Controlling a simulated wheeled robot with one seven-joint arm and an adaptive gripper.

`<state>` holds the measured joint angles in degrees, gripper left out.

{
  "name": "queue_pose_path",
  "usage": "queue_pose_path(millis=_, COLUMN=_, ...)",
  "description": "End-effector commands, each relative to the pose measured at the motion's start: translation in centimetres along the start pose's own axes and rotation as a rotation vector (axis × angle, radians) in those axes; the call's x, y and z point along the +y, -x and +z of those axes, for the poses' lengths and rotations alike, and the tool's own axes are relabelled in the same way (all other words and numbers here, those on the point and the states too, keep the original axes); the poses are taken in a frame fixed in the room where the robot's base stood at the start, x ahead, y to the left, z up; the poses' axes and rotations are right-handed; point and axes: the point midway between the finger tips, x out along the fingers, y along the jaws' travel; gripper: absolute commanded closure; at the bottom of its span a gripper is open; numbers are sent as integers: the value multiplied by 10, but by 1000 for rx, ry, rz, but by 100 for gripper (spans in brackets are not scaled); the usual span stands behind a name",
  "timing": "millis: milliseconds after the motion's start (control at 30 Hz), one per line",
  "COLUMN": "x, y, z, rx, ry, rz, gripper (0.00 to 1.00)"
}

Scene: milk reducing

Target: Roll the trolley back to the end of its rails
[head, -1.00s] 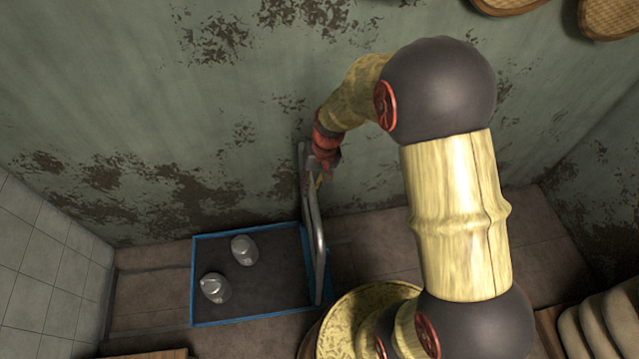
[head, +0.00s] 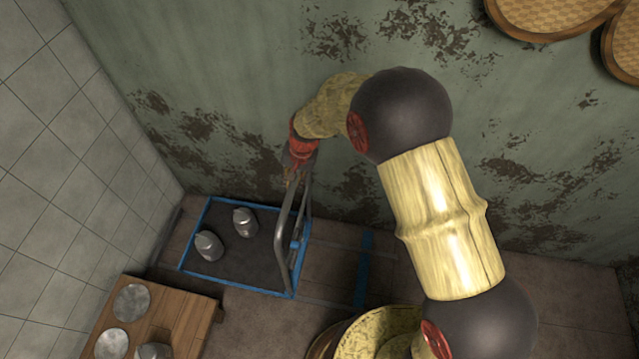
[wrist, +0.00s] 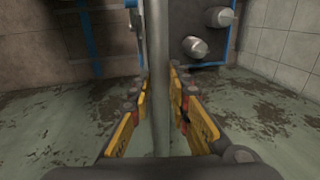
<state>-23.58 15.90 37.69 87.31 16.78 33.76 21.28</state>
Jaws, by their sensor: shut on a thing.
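The trolley has a dark deck with a blue rim (head: 240,288) and carries two metal cans (head: 209,246). It stands low beside the green wall, its left end close to the tiled wall. Its bent grey tube handle (head: 281,240) rises at its right end. My gripper (head: 292,177) is shut on the upper part of this handle. In the wrist view the tube (wrist: 157,50) runs upright between the two yellow fingers of my gripper (wrist: 158,88). Thin rails (head: 340,245) run along the floor to the right of the trolley. Their left end is mostly hidden by the trolley.
A wooden table (head: 188,318) with round metal lids stands at the lower left, in front of the trolley. A blue stripe (head: 363,268) crosses the floor to the right. A narrow floor gap separates the trolley from the tiled wall (head: 60,150). Woven baskets (head: 550,15) hang at upper right.

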Motion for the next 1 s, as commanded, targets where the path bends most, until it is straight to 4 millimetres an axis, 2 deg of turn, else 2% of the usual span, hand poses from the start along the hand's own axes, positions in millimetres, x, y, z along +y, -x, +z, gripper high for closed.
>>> queue_pose_path(millis=33, x=-16, y=-2, z=1, rx=-1, ry=6, rz=-1, gripper=100)
queue_pose_path(millis=100, x=-36, y=-6, z=1, rx=0, ry=6, rz=-1, gripper=100)
queue_pose_path(millis=600, x=-165, y=-33, z=1, rx=1, ry=4, rz=-1, gripper=100)
queue_pose_path(millis=800, x=-200, y=-40, z=0, rx=1, ry=3, rz=-1, gripper=100)
queue_pose_path(millis=1000, x=-220, y=-44, z=0, rx=1, ry=2, rz=0, gripper=100)
